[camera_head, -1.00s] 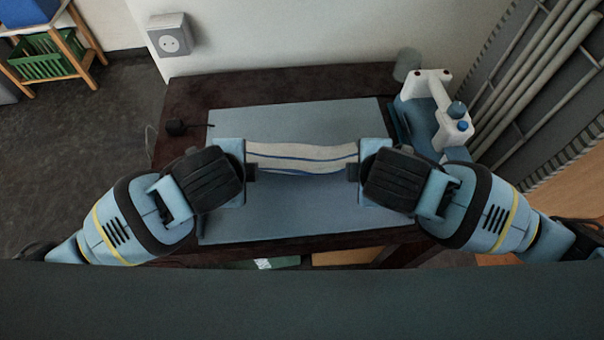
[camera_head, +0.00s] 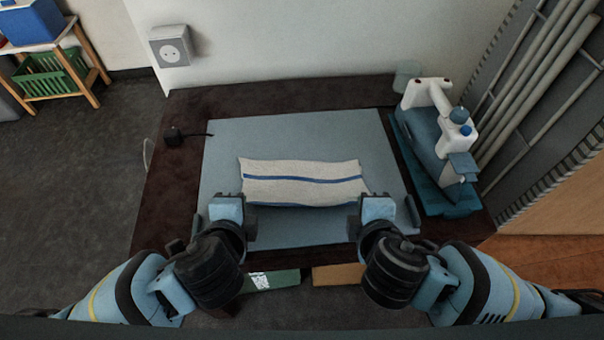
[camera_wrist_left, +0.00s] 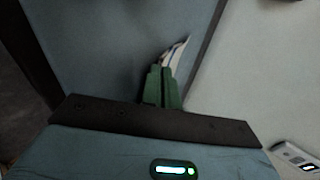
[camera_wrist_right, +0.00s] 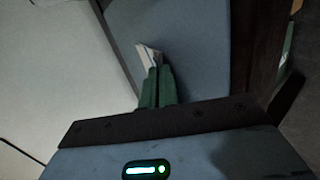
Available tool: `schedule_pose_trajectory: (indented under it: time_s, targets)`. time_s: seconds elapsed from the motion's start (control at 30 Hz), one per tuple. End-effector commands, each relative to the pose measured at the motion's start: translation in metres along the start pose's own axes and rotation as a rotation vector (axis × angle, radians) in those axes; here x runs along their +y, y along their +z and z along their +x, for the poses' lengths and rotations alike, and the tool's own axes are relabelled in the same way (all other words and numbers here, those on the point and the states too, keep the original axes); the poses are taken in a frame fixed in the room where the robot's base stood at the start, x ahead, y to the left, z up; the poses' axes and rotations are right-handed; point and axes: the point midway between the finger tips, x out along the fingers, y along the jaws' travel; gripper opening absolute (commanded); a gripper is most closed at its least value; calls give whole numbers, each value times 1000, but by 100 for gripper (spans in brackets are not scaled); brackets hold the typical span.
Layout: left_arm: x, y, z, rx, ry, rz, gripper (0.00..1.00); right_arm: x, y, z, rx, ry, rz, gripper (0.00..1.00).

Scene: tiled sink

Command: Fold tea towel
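The tea towel (camera_head: 300,185) is off-white with a blue stripe. It is a wide, folded strip over the middle of the grey-blue mat (camera_head: 300,130), and a second blue line shows along its near edge. My left gripper (camera_head: 240,203) is at its near left corner and my right gripper (camera_head: 362,205) at its near right corner. In the left wrist view the green fingers (camera_wrist_left: 162,85) are together with the towel (camera_wrist_left: 176,52) at their tips. The right wrist view shows the same, with fingers (camera_wrist_right: 157,85) and towel (camera_wrist_right: 149,54). The pinched cloth itself is mostly hidden.
The mat lies on a dark brown table (camera_head: 170,200). A blue and white sewing-machine-like device (camera_head: 440,140) stands on the right. A small black object with a cord (camera_head: 174,136) lies on the left. Bare mat shows behind and in front of the towel.

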Motion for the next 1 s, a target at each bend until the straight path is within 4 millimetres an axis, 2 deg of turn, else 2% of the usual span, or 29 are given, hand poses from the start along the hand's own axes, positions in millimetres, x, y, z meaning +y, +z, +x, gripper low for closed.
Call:
schedule_pose_trajectory:
  time_s: [0.07, 0.3, 0.37, 0.67, 1.0]
  targets:
    - [0, 0, 0, 0, 1, 0, 3, 0, 0, 0, 0, 0, 0, 3]
    - [0, 0, 0, 0, 2, 0, 35, 0, 0, 0, 0, -1, 0, 35]
    - [0, 0, 0, 0, 2, 0, 40, 0, 0, 0, 0, -1, 0, 40]
    - [-5, -1, -6, 2, 1, -2, 40, 4, -1, -6, 2, -1, 2, 40]
    - [-30, -1, -44, 3, 0, -2, 40, 30, -1, -44, 3, -1, 3, 40]
